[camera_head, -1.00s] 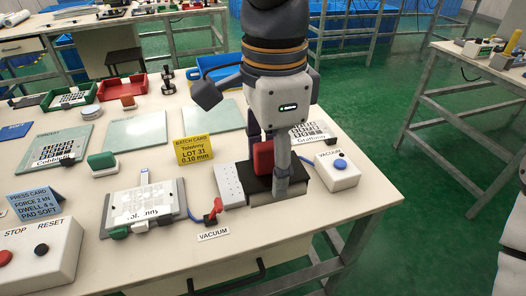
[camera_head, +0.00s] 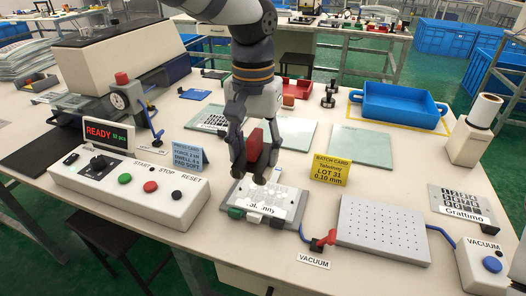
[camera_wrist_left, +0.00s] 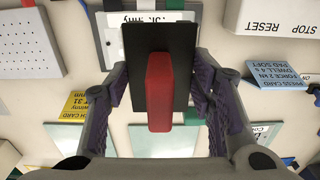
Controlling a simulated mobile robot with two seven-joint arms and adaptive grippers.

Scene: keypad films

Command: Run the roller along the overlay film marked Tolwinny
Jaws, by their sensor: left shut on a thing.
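The Tolwinny film (camera_head: 284,204) is a white sheet with dark marks on a grey plate at front centre, its name partly hidden; it also shows at the top of the wrist view (camera_wrist_left: 128,42). My left gripper (camera_head: 257,168) is shut on a red-handled tool (camera_head: 255,146). In the wrist view the tool (camera_wrist_left: 160,92) has a red grip on a flat black rectangle. I cannot tell whether it is the roller. The tool is over the film's far part, hiding some of it; I cannot tell whether they touch. My right gripper is not in view.
A bare perforated plate (camera_head: 384,226) lies right of the film, with a red vacuum valve (camera_head: 326,239) between. The yellow batch card (camera_head: 331,169) stands behind. The control box (camera_head: 130,192) is at left. The Grattimo film (camera_head: 462,205) and vacuum box (camera_head: 486,265) are at right.

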